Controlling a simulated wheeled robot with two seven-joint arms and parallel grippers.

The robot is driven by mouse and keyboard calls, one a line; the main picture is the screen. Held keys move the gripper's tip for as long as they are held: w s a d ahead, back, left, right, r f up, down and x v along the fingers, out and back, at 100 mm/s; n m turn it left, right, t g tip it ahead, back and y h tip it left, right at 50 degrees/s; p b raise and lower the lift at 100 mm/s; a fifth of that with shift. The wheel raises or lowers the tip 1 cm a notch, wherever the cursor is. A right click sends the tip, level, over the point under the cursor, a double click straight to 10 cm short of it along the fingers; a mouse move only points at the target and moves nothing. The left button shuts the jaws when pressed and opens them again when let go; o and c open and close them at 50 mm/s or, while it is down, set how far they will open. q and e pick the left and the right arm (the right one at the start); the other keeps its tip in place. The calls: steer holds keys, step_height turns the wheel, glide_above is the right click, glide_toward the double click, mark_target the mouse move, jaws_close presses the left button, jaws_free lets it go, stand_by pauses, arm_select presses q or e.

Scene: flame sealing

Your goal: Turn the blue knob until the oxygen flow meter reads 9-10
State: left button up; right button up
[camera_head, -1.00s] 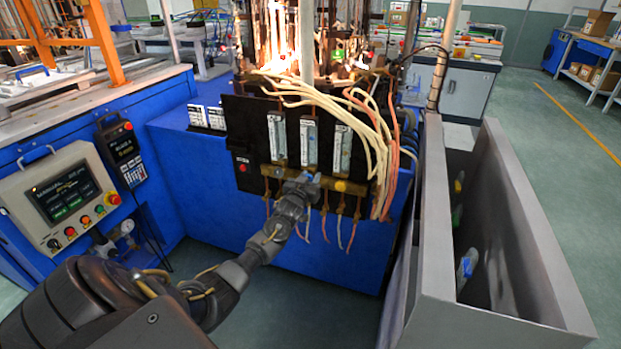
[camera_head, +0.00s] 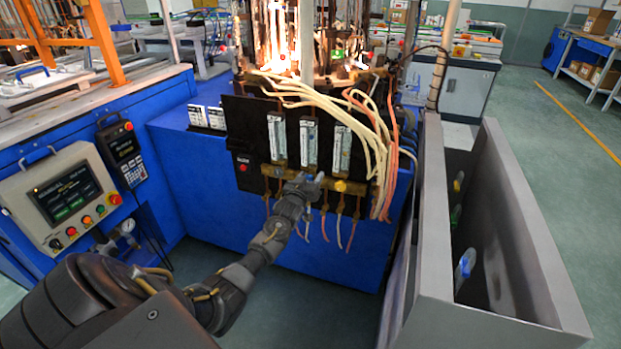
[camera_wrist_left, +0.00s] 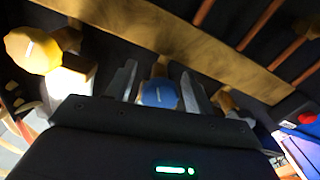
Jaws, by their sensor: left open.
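The blue knob (camera_wrist_left: 158,94) shows in the left wrist view between the two fingers of my left gripper (camera_wrist_left: 158,76). The fingers are open, one on each side of the knob, and I cannot tell whether they touch it. In the head view my left gripper (camera_head: 308,183) is at the brass bar below the middle flow meter (camera_head: 309,143), and it hides most of the blue knob there. A left flow meter (camera_head: 277,140) and a right flow meter (camera_head: 342,150) stand beside it. Their readings are too small to make out. My right gripper is not in view.
A yellow knob (camera_head: 340,186) sits close to the right of my gripper and also shows in the left wrist view (camera_wrist_left: 34,50). Pale and orange hoses (camera_head: 378,150) hang at the right. A grey bin (camera_head: 433,240) stands further right. A control panel (camera_head: 60,200) is at the left.

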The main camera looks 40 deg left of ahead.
arm_select(q)
steer(key=shift+s, duration=0.15)
steer(key=v, duration=1)
steer(key=shift+s+d+p, duration=0.2)
steer(key=shift+p, duration=0.25)
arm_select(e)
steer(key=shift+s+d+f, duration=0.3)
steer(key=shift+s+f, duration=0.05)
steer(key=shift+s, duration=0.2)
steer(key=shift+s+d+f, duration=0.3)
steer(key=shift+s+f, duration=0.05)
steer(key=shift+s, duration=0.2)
